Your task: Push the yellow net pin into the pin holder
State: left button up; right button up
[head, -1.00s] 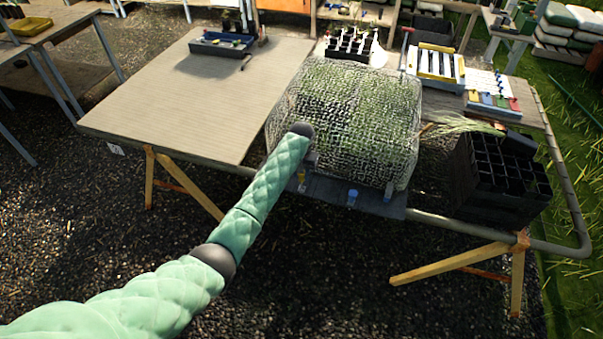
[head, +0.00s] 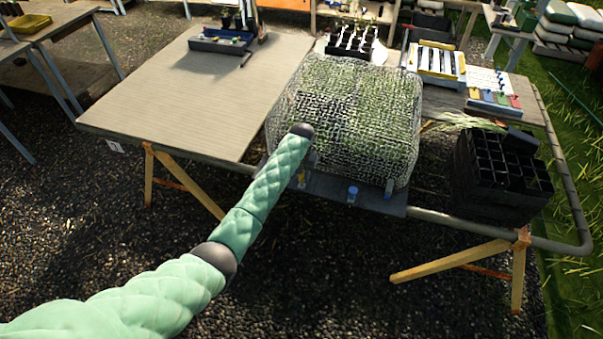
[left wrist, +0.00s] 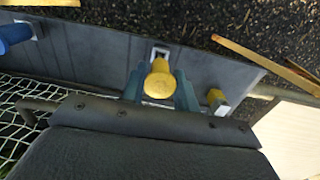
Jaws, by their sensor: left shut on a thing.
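The yellow net pin (left wrist: 158,82) is between the two blue-grey fingers of my left gripper (left wrist: 160,92), seen head-on in the left wrist view. The gripper is shut on it. A pale square pin holder (left wrist: 160,53) on the dark strip shows right beside the pin's head; the pin hides part of it, and I cannot tell how deep the pin is in it. In the head view my left arm hides most of the gripper, at the front edge of the net (head: 345,120). My right gripper is not in view.
A second yellow piece (left wrist: 216,97) sits in a pale clip beside the gripper. A blue pin (head: 352,194) stands on the dark strip (head: 325,187), to the right in the head view. A black cell tray (head: 500,185) is further right. The tabletop (head: 200,95) at left is mostly clear.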

pick_arm(q)
jog(key=shift+f+b, duration=0.5)
jog(key=shift+f, duration=0.7)
jog(key=o, duration=1.9)
jog(key=shift+r, duration=0.2)
jog(key=shift+r+p, duration=1)
jog(key=shift+p, duration=0.2)
jog(key=shift+r, duration=0.1)
jog(key=shift+r+p, duration=0.95)
jog(key=shift+r, duration=1.8)
